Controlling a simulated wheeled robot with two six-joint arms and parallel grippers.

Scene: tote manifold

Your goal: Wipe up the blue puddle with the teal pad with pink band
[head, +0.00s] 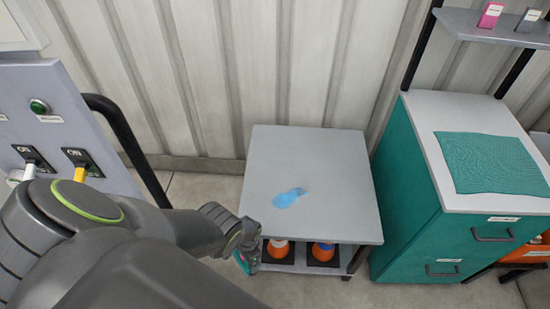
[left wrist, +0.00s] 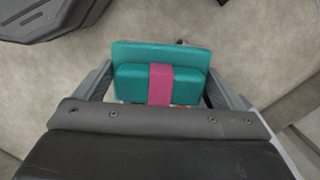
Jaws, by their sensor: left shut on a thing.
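The blue puddle (head: 288,198) lies on the grey top of a small table (head: 310,155), a little in front of its middle. My left gripper (head: 246,257) is by the table's front left corner, at the left end of the puddle's side. It is shut on the teal pad with pink band (left wrist: 135,85), which sits between its two fingers in the left wrist view. In the head view only a small teal and pink part of the pad (head: 242,262) shows beside the table's edge. The pad is apart from the puddle. My right gripper is not in view.
Orange cones (head: 323,252) stand on the shelf under the tabletop. A teal cabinet (head: 408,190) with a teal mat (head: 492,162) on top stands at the right. A switch panel (head: 55,130) with a dark rail is at the left. The tabletop is otherwise clear.

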